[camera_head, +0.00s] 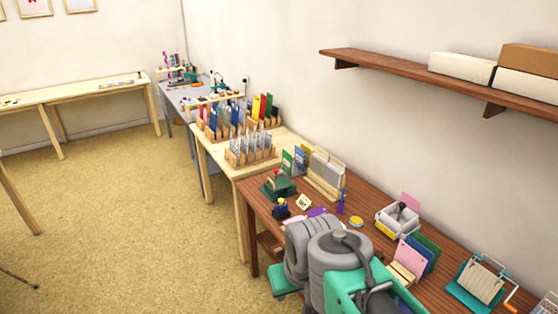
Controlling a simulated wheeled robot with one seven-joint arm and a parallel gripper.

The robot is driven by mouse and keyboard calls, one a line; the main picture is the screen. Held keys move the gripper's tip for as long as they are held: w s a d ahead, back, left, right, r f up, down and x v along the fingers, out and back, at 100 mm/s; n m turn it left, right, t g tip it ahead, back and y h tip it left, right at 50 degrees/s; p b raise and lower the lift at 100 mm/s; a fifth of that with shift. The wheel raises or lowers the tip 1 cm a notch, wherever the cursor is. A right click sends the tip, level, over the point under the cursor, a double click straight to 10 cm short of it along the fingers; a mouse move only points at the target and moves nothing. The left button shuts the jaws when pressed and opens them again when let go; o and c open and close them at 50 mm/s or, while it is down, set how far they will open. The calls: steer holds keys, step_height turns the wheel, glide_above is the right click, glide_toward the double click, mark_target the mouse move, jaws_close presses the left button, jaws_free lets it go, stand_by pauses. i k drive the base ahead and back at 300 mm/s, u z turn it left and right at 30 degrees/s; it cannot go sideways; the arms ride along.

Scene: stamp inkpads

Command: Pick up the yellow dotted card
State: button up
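I cannot make out a card that is clearly yellow with dots. A small pale card (303,202) with dark marks lies on the brown table (440,285), near its left part. A yellow item (384,230) shows at the front of a white box (399,217), too small to tell what it is. Green and blue cards (294,159) stand upright at the back of the table. My arm's grey and teal links rise at the bottom centre and cover part of the table's front. My gripper is not visible.
A wooden rack (325,175) of grey cards, a dark green stamp device (279,184) and a round yellow-topped pad (356,221) stand on the table. A pink card (410,257) stands at the right. A shelf (420,78) juts from the wall. The floor at left is mostly clear.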

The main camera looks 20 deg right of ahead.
mark_target(308, 151)
steer(key=u, duration=0.55)
steer(key=i, duration=2.15)
steer(key=z, duration=0.8)
steer(key=i, duration=0.85)
steer(key=z, duration=0.05)
